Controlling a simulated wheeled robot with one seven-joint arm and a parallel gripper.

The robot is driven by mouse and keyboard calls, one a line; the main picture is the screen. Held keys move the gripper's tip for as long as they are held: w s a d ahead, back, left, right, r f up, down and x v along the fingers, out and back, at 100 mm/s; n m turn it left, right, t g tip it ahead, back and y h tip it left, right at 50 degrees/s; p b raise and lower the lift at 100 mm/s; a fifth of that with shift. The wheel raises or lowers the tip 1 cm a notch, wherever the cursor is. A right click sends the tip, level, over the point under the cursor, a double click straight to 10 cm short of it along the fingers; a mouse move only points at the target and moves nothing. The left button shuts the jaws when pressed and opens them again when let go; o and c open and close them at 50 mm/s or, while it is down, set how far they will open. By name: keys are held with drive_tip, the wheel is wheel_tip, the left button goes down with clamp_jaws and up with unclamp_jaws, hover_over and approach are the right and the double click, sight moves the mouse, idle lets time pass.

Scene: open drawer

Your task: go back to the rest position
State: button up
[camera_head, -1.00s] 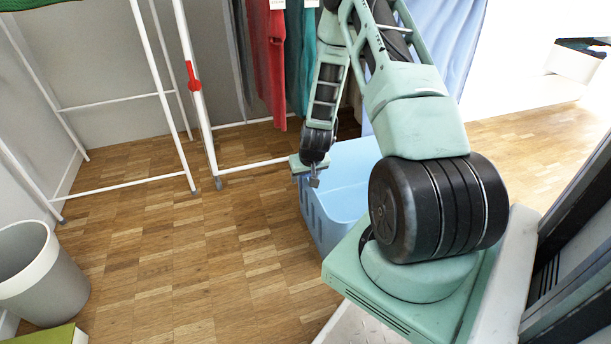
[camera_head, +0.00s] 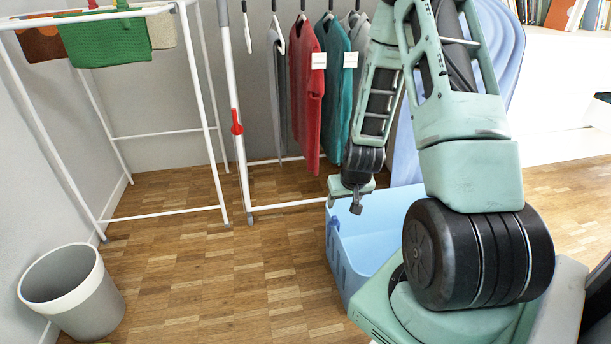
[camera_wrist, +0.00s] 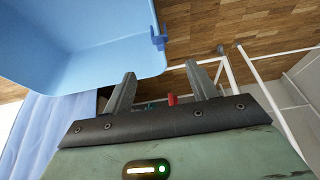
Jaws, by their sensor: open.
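My arm covers part of the basket in the head view.
The blue basket (camera_head: 378,225) stands on the wood floor and also fills the upper left of the wrist view (camera_wrist: 75,45). A white drying rack (camera_head: 165,213) with a green cloth (camera_head: 108,42) stands left. Red (camera_head: 305,85) and teal (camera_head: 338,75) garments hang behind. A grey bin (camera_head: 85,305) stands at the lower left. Floor between is clear.

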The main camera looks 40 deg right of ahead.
drive_tip(key=a+r+n+y, duration=0.15)
drive_tip(key=a+r, duration=0.25)
drive_tip(key=a, duration=0.5)
drive_tip(key=w+a+r+n+g+y+p, duration=0.1)
drive_tip(key=a+r+n, duration=0.3)
drive_tip(key=a, duration=0.5)
drive_tip(key=a+r+n+y, duration=0.1)
drive_tip(key=a+r+n, duration=0.1)
drive_tip(key=a+r, duration=0.5)
drive_tip(key=s+a+r+n+g+p, duration=0.1)
drive_tip(key=s+a+r+n+g, duration=0.4)
drive_tip(key=s+a, duration=1.1)
wheel_tip(320, 180, up, 40)
drive_tip(key=s+n+t+p, duration=0.1)
drive_tip(key=t+p, duration=0.1)
drive_tip(key=p, duration=3.6)
drive_tip(key=shift+s+d+r, duration=0.2)
drive_tip(key=shift+s+d, duration=0.05)
drive_tip(key=shift+d, duration=0.1)
drive_tip(key=shift+h, duration=0.25)
